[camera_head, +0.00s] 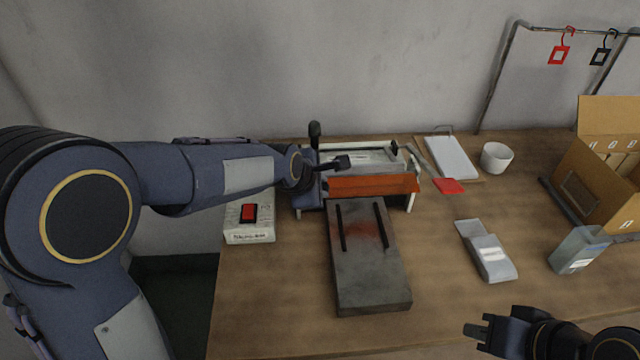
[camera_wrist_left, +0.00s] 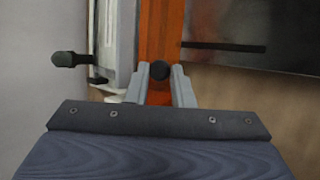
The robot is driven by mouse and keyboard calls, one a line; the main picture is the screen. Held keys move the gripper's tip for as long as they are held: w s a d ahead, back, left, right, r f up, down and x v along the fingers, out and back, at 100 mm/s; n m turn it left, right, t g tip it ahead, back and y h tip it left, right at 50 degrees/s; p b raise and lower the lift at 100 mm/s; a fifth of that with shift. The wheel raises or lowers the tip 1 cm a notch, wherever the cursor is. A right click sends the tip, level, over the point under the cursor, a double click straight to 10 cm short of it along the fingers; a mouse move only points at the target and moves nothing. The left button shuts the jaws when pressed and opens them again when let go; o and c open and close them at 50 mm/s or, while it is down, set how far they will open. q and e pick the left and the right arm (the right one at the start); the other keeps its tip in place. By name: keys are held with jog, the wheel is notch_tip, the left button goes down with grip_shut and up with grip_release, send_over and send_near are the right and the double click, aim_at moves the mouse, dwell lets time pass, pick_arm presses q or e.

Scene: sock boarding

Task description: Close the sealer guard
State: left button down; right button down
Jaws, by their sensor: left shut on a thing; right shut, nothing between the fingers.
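The sealer (camera_head: 350,157) stands at the back of the table, with a white body and a black-knobbed lever (camera_head: 315,130) upright at its left. Its orange guard (camera_head: 375,185) lies along the front side; I cannot tell how far it is swung. The guard also fills the middle of the left wrist view (camera_wrist_left: 161,30). My left gripper (camera_wrist_left: 160,85) is shut on the guard's black knob (camera_wrist_left: 160,70), at the sealer's left part. My left wrist hides some of the sealer there. My right gripper (camera_head: 478,333) is shut and empty at the table's front right, far from the sealer.
A grey plate (camera_head: 368,280) with two dark slots lies before the sealer. A red-switch box (camera_head: 249,218) is left of it. To the right are a white cup (camera_head: 496,157), a red card (camera_head: 448,186), a grey packet (camera_head: 487,250), a clear container (camera_head: 578,250) and a cardboard box (camera_head: 600,185).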

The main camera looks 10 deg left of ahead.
pick_arm(q)
jog(key=shift+s+f, duration=0.1)
dwell(0.4)
jog(key=c, duration=1.3)
grip_release()
jog(key=shift+p+v, duration=1.3)
jog(key=shift+v, duration=2.6)
jog(key=shift+o, duration=0.2)
